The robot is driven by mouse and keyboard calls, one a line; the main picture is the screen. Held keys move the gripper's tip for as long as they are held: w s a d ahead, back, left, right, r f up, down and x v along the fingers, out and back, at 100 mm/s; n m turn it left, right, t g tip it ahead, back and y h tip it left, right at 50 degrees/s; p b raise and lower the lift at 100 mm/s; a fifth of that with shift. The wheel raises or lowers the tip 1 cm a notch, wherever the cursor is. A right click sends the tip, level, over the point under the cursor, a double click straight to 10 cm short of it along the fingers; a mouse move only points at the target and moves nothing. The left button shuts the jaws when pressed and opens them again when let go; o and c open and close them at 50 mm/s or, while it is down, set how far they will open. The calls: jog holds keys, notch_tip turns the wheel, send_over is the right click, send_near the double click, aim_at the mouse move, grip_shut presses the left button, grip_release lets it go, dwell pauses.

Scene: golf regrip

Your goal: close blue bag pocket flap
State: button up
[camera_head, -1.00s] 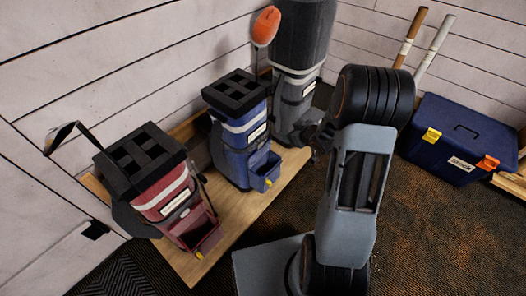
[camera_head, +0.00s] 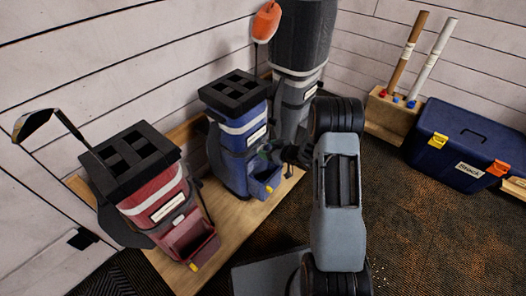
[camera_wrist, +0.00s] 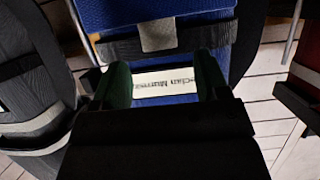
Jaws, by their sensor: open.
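The blue bag (camera_head: 228,150) stands upright on the wooden platform, between a red bag and a dark grey bag. Its front pocket (camera_head: 266,180) stands out low on the front with its top open, and a yellow tab (camera_head: 269,189) shows at its lower edge. My gripper (camera_head: 268,152) is at the bag's front, just above the pocket, and partly hides it. In the wrist view the two fingers (camera_wrist: 165,82) are apart, with the bag's white label (camera_wrist: 165,82) visible between them. Blue fabric (camera_wrist: 130,12) with a grey tab (camera_wrist: 158,36) lies beyond them. Contact cannot be told.
The red bag (camera_head: 165,205), with a club (camera_head: 40,122) in it, stands at left. The dark grey bag (camera_head: 300,45) is close behind my gripper, with an orange club cover (camera_head: 266,20) beside it. A blue box (camera_head: 465,145) sits at right. Carpet (camera_head: 420,240) is open in front.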

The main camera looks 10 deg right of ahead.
aim_at(261, 147)
jog(key=shift+b+x, duration=0.45)
jog(key=shift+x, duration=1.3)
grip_shut()
